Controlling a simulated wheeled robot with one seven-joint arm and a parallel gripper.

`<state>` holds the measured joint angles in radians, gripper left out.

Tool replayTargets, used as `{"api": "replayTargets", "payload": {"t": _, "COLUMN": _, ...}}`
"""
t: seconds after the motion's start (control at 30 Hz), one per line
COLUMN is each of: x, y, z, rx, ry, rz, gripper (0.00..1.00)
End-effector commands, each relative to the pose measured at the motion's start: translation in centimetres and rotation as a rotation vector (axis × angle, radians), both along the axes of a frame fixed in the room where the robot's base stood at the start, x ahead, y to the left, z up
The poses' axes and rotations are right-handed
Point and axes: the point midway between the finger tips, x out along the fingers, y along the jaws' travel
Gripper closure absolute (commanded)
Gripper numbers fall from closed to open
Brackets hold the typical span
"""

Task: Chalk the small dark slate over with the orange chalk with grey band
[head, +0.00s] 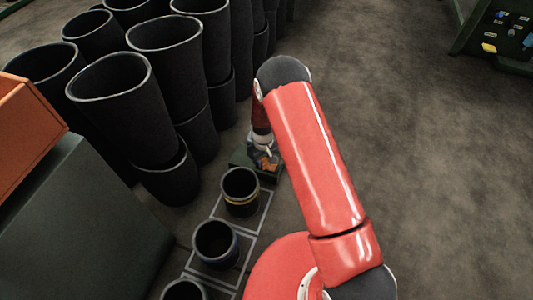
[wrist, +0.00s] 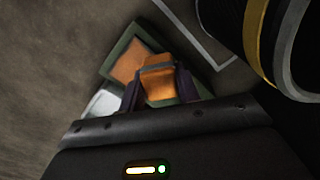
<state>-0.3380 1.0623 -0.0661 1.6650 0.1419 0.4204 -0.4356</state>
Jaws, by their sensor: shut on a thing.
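My gripper (wrist: 160,92) is shut on the orange chalk with grey band (wrist: 160,84) in the wrist view. The chalk's grey band crosses its upper part, and its sides are between the dark fingers. The small dark slate (wrist: 114,50) lies beneath it, with a dark green edge and an orange patch showing on its face left of the chalk. The chalk overlaps the slate in view; contact cannot be told. In the head view the slate (head: 238,158) and my gripper (head: 262,160) are small and partly hidden by my red arm.
A black sleeve with a yellow band (head: 240,190) stands just in front of the slate, close to my gripper. Another sleeve (head: 215,243) stands nearer on the white floor grid. Tall stacked black sleeves (head: 120,95) crowd the left. The floor at right (head: 430,180) is clear.

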Motion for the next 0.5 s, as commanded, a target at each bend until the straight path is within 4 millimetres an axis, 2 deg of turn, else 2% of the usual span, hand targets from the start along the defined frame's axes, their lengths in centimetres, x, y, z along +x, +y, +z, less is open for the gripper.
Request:
{"api": "replayTargets", "payload": {"t": 0.03, "x": 0.2, "y": 0.0, "z": 0.9, "rx": 0.001, "ry": -0.004, "rz": 0.000, "gripper": 0.86}}
{"api": "replayTargets", "payload": {"t": 0.5, "x": 0.6, "y": -0.1, "z": 5.1, "rx": 0.001, "ry": -0.003, "rz": -0.002, "gripper": 0.86}}
